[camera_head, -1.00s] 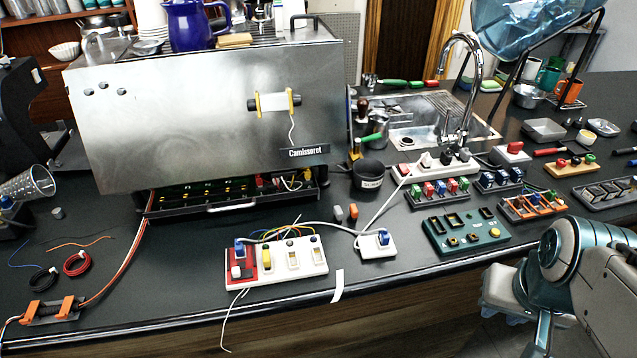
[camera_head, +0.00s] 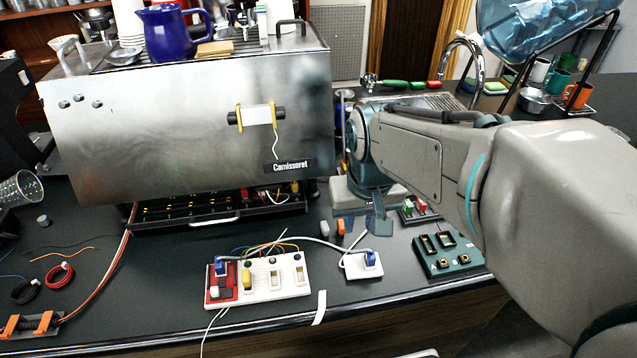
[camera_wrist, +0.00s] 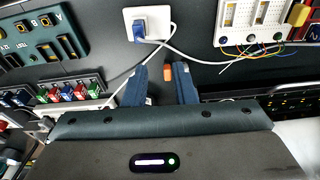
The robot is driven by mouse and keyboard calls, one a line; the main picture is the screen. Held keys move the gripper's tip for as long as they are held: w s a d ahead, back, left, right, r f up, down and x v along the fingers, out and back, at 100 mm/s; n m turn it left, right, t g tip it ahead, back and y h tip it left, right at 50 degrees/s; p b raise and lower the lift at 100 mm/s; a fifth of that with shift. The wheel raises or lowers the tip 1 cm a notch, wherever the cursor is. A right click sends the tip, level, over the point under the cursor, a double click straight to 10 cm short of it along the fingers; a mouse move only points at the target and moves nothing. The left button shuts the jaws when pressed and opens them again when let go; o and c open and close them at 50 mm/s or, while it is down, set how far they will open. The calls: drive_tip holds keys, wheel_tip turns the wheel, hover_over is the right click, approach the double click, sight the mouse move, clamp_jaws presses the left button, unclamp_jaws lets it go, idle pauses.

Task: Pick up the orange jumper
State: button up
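The orange jumper (camera_head: 340,227) is a small upright block on the dark counter, in front of the brewer. A similar grey block (camera_head: 325,229) stands just left of it. In the wrist view my gripper (camera_wrist: 160,68) is open, with two dark blue fingers apart and nothing held. The orange jumper (camera_wrist: 168,73) shows in the gap between them, closer to the right finger. I cannot tell how far below the fingertips it is.
A white block with a blue plug (camera_head: 362,265) and its white cable lie close in front. A red and white switch strip (camera_head: 258,280) is to the left, a green panel (camera_head: 448,254) to the right. The steel brewer (camera_head: 190,120) stands behind.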

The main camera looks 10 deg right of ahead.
wheel_tip(320, 180, up, 3)
drive_tip(key=g+p, duration=0.2)
drive_tip(key=p, duration=0.1)
hover_over(342, 224)
drive_tip(key=s, duration=0.1)
drive_tip(key=f, duration=0.4)
drive_tip(key=f+p, duration=0.1)
drive_tip(key=f, duration=0.4)
drive_tip(key=w+f+p, duration=0.1)
drive_tip(key=f, duration=0.3)
drive_tip(key=shift+f, duration=0.25)
clamp_jaws()
